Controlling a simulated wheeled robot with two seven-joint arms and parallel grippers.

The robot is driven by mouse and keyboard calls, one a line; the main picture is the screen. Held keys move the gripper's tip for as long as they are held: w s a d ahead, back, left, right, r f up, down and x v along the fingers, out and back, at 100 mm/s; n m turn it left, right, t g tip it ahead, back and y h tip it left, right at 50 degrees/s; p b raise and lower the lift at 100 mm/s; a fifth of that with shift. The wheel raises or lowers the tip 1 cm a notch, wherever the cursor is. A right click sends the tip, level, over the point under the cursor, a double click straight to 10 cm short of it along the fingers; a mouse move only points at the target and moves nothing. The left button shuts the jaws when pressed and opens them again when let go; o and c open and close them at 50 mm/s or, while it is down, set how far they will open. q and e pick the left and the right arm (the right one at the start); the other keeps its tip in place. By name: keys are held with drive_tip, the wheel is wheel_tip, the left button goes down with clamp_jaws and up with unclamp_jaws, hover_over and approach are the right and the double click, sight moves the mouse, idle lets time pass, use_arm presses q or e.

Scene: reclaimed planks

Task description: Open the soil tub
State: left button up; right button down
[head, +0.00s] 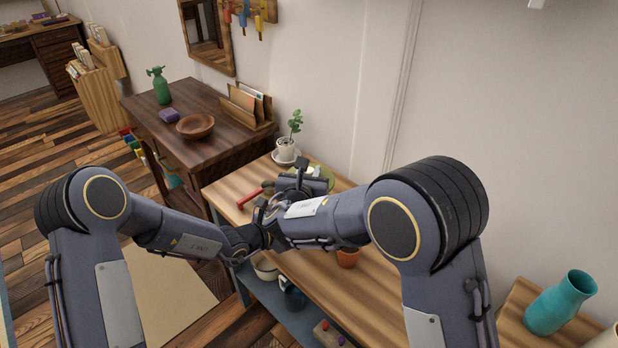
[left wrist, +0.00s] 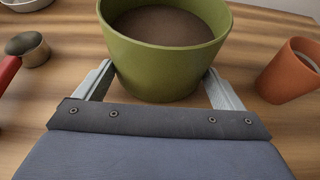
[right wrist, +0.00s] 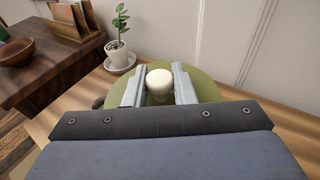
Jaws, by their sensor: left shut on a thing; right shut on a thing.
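The soil tub (left wrist: 160,60) is a green, round tub, upright on the wooden bench, with its top uncovered and brown soil (left wrist: 162,24) showing inside. My left gripper (left wrist: 159,70) is shut on the tub, one finger on each side of it. The lid (right wrist: 207,86) is a green disc with a pale round knob (right wrist: 160,81). My right gripper (right wrist: 158,70) is shut on the knob, with the lid under the fingers and away from the tub's mouth. I cannot tell whether the lid touches the bench. In the head view my arms hide the tub.
A potted plant on a saucer (head: 286,157) stands at the bench's back, close to the lid. A dark desk (head: 190,140) is at the left. Bare bench (head: 370,300) lies at the front right.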

use_arm(q)
drive_tip(key=o, duration=1.1)
